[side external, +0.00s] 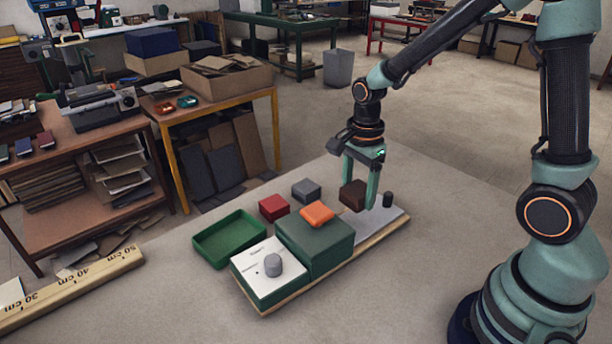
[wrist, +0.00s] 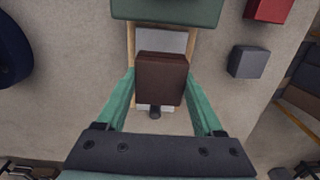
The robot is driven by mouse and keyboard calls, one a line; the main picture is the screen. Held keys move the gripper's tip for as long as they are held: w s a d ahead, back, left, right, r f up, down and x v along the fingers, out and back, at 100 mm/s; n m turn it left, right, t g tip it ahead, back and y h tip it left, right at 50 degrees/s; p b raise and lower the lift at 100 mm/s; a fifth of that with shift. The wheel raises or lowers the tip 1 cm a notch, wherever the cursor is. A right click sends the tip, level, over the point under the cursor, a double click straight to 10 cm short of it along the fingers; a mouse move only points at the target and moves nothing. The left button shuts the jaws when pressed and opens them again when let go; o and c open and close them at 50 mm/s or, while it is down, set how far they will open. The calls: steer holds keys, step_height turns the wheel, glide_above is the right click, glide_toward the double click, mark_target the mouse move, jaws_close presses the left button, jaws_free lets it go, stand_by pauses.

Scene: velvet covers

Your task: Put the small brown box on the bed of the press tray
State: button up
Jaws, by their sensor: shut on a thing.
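The small brown box (side external: 353,195) is held between the two green fingers of my gripper (side external: 361,186), which is shut on it. In the wrist view the brown box (wrist: 162,78) sits between the fingertips (wrist: 158,90). The press tray is a long wooden-edged board; its pale grey bed (side external: 390,218) lies beneath and beside the box. The bed also shows past the box in the wrist view (wrist: 173,42). The box appears above the bed, but the exact gap is hard to tell. A dark peg (side external: 388,200) stands at the bed's far end.
A green block (side external: 315,247) with an orange piece (side external: 317,212) on it and a white panel with a grey knob (side external: 272,265) share the board. A green open tray (side external: 229,239), a red box (side external: 274,207) and a grey box (side external: 306,190) stand behind. The table's right side is clear.

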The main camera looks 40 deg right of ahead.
mark_target(354, 225)
steer(key=shift+f, duration=3.2)
steer(key=o, duration=1.4)
steer(key=shift+f, duration=0.15)
steer(key=shift+c, duration=0.2)
